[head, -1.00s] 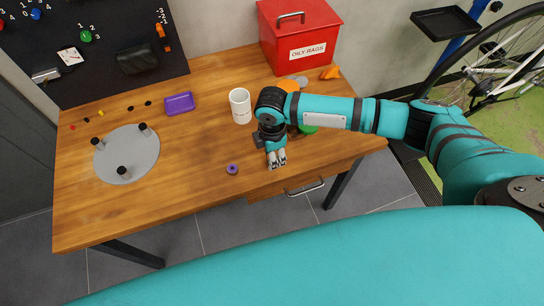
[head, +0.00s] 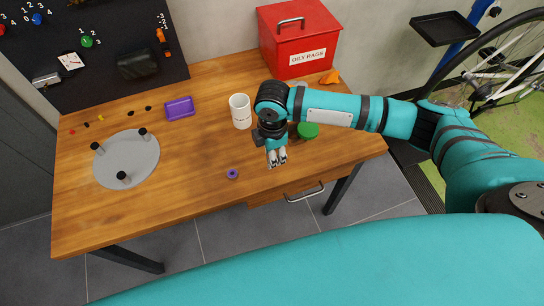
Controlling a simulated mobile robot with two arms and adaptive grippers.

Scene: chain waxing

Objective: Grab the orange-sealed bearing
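No bearing with an orange seal can be made out. A small purple-ringed bearing (head: 232,174) lies flat near the table's front edge. My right gripper (head: 277,160) points down over the front of the wooden table (head: 200,195), to the right of the purple-ringed bearing and apart from it. Its two fingers are close together with nothing visible between them. I cannot tell how far they are open. My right arm hides part of the table behind it. My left gripper is not in view.
A grey round plate with black posts (head: 142,172) is at left. A red box (head: 300,40) and an orange item (head: 330,77) are at the back.

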